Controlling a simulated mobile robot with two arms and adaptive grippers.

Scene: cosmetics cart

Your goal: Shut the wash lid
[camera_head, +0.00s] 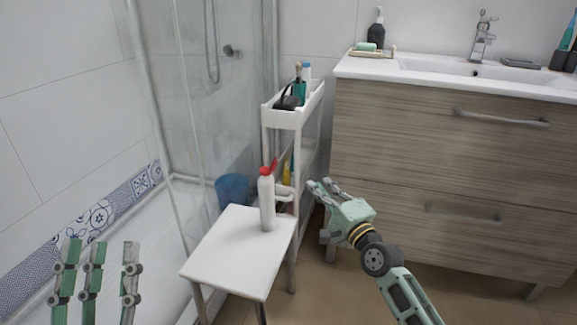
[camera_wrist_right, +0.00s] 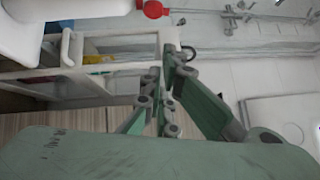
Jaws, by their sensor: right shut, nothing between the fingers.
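The wash bottle (camera_head: 267,203) is white and stands upright on a white stool (camera_head: 225,262). Its red lid (camera_head: 268,168) looks flipped up, with a red flap tilting to the right. In the right wrist view the bottle (camera_wrist_right: 75,10) lies sideways along the top edge, partly cut off, with the red lid (camera_wrist_right: 154,9) at its end. My right gripper (camera_head: 322,186) is shut and empty, right of the bottle and apart from it, lower than the lid. It also shows in the right wrist view (camera_wrist_right: 163,75). My left gripper (camera_head: 99,246) is open and empty at the lower left, far from the bottle.
A narrow white cart (camera_head: 291,118) with bottles and brushes stands behind the stool. A blue bucket (camera_head: 231,190) is beside it. The glass shower screen (camera_head: 200,100) is on the left, and a wooden vanity (camera_head: 430,150) with a sink is on the right.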

